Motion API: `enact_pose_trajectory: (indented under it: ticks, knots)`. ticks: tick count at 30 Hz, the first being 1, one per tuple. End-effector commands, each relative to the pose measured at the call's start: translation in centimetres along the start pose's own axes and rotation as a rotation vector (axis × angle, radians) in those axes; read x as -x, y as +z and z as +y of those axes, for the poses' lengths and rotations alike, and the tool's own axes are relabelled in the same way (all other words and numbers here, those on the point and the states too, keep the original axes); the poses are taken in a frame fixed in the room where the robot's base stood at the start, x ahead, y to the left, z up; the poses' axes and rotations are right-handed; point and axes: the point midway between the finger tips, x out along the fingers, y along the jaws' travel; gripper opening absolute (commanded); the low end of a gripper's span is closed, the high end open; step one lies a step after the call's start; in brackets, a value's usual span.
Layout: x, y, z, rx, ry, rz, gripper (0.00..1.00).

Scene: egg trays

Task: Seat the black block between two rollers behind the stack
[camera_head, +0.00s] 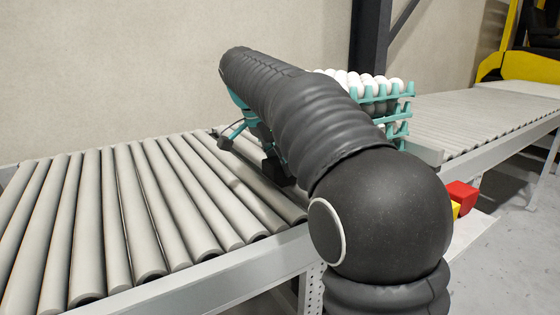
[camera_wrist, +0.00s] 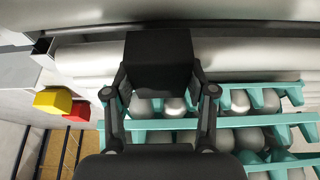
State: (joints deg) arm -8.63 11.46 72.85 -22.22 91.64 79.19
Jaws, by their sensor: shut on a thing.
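The black block (camera_wrist: 159,62) is between the two fingers of my gripper (camera_wrist: 159,78) in the wrist view. The fingers are shut on its sides. The block is over pale rollers (camera_wrist: 240,52), beside the stack of teal egg trays (camera_wrist: 265,120). I cannot tell whether it touches the rollers. In the head view my arm hides part of the stack (camera_head: 408,90), which holds white eggs. The dark end of my gripper (camera_head: 258,150) is low over the rollers (camera_head: 150,205), left of the stack. The block is hard to tell apart there.
A red block (camera_head: 462,194) and a yellow block (camera_head: 456,210) are beyond the conveyor's side rail (camera_head: 215,268). A dark post (camera_head: 370,45) stands behind the conveyor. The rollers on the left are bare, and the belt line continues clear at the right.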

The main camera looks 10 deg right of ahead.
Motion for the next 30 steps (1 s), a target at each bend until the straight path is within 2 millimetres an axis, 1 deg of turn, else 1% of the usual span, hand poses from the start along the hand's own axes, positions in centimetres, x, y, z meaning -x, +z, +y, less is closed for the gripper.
enact_pose_trajectory:
  ticks: [18,19,22,23,30]
  knots:
    - [-0.73,0.3,0.01,0.0,-0.001,0.0,0.08]
    - [-0.72,0.3,0.01,-0.001,-0.001,0.0,0.58]
    - [-0.69,0.28,0.01,-0.001,-0.001,0.0,0.83]
    - [-0.69,0.28,0.01,0.0,-0.001,0.0,0.85]
    - [-0.76,0.32,0.0,0.0,0.0,0.0,0.85]
